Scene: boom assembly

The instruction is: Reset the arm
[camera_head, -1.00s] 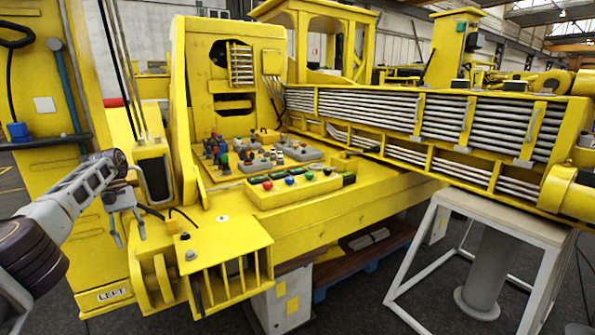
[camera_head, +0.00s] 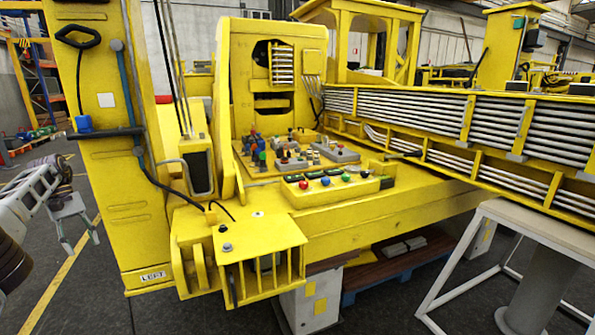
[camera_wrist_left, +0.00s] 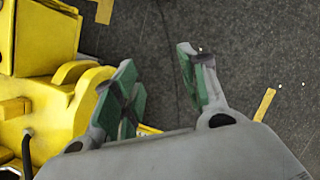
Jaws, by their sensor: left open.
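My left gripper (camera_head: 80,246) is at the left edge of the head view, to the left of the yellow machine (camera_head: 345,228). Its fingers point down, spread apart, with nothing between them. In the left wrist view the green-padded fingers (camera_wrist_left: 165,92) are apart over the dark floor (camera_wrist_left: 250,40). Yellow machine parts (camera_wrist_left: 50,100) show on the left of that view, beside the gripper. The gripper looks clear of the machine in the head view. My right gripper is not in view.
A control panel (camera_head: 335,188) with coloured buttons sits on the machine. A yellow bracket (camera_head: 258,243) juts out at its front. A white stand (camera_head: 520,226) is at the right. Open floor (camera_head: 85,295) with a yellow line lies at the left.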

